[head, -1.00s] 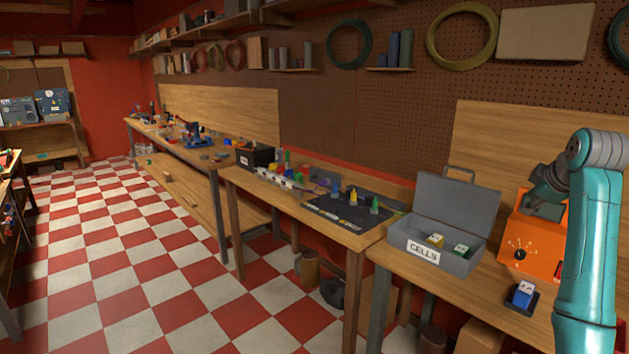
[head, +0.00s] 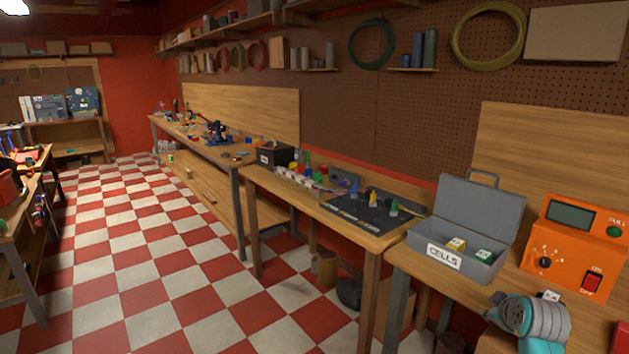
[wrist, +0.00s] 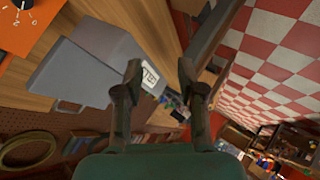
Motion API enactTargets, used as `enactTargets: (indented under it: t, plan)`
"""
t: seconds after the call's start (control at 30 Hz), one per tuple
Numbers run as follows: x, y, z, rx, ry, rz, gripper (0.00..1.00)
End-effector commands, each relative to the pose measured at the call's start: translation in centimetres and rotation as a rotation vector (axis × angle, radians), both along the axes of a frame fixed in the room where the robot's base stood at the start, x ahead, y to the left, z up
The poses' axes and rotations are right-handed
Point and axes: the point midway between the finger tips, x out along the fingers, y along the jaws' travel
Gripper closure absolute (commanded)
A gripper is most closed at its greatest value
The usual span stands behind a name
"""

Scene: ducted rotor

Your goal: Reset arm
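My gripper (wrist: 159,76) is open in the wrist view, its two dark fingers apart with nothing between them. The wrist camera looks at the room turned on its side, with the benches and floor beyond the fingers. In the head view, a teal and grey joint of my arm (head: 535,317) is low at the right, in front of the near bench. My fingers do not show in the head view.
The open grey CELLS box (head: 443,257) holds two cells, one yellow (head: 456,245) and one green (head: 484,256). An orange charger (head: 572,250) stands to its right. My arm joint mostly hides a small block. The checkered floor (head: 150,260) at left is clear.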

Motion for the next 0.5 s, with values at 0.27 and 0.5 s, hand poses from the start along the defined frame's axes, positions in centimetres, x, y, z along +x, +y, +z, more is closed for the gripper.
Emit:
enactTargets:
  t: [0.27,0.5]
  plan:
    - [-4.0,4.5,-7.7,0.061,-0.051,-0.035,0.61]
    - [-8.3,8.2,-12.8,0.113,-0.099,-0.063,0.61]
